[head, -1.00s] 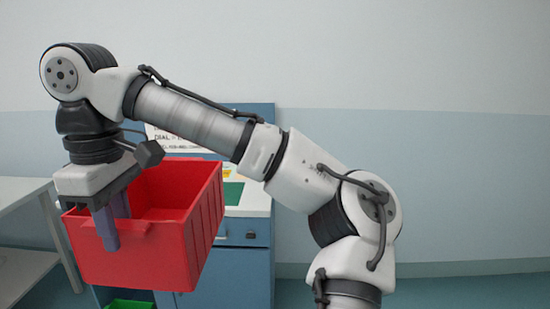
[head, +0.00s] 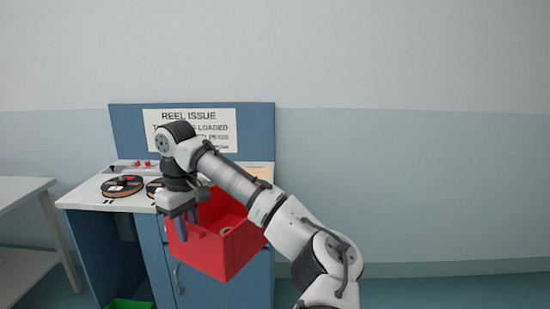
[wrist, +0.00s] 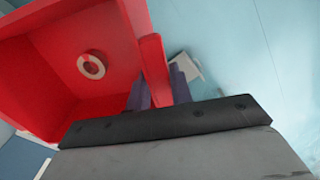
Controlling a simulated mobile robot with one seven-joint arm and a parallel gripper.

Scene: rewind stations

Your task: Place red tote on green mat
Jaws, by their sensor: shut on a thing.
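The red tote (head: 218,250) is held up in the air in front of the blue station, tilted in the head view. A pale ring lies inside it, clear in the wrist view (wrist: 91,67). My gripper (head: 188,228) is shut on the tote's wall at its left side. In the wrist view the purple fingers (wrist: 160,90) straddle the red wall. The green mat cannot be made out now; the part of the counter behind my arm and the tote is hidden.
The blue station (head: 122,130) has a white counter (head: 85,196) with dark reels (head: 122,186) and red knobs at its left. A green container (head: 130,304) shows at the bottom edge, low down. A pale table (head: 20,190) stands at the left. The right side is clear.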

